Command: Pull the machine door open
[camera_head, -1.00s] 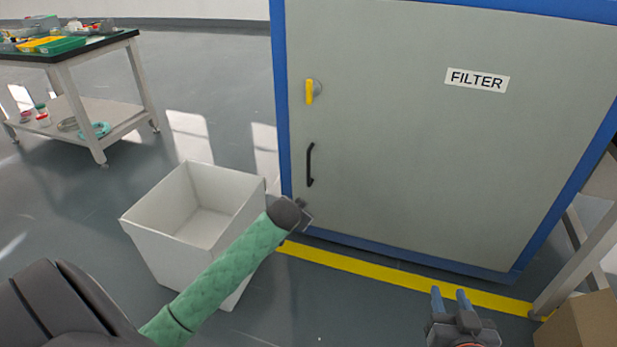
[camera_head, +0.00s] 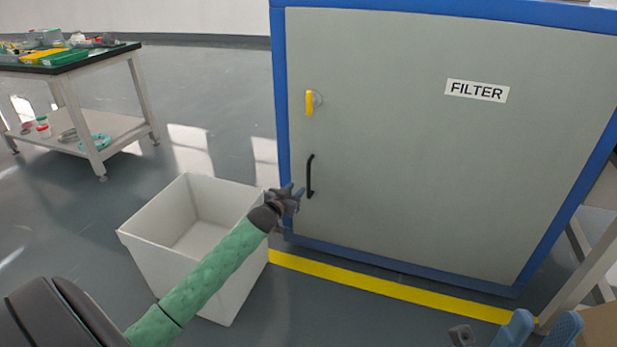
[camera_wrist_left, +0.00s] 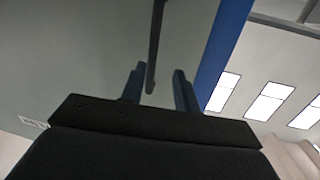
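The machine door (camera_head: 430,150) is a large grey panel in a blue frame, labelled FILTER, and it looks closed. A black vertical bar handle (camera_head: 310,176) is on its left side, with a yellow latch (camera_head: 309,103) above it. My left gripper (camera_head: 295,190) is open just left of the handle's lower part. In the left wrist view the handle (camera_wrist_left: 155,45) appears between the two spread fingers (camera_wrist_left: 159,85); I cannot tell whether they touch it.
A white open bin (camera_head: 190,250) stands on the floor beneath my left forearm. A yellow floor stripe (camera_head: 390,288) runs before the machine. A table with parts (camera_head: 90,62) is at the far left. A cardboard box (camera_head: 600,325) and pale frame legs (camera_head: 585,275) are at right.

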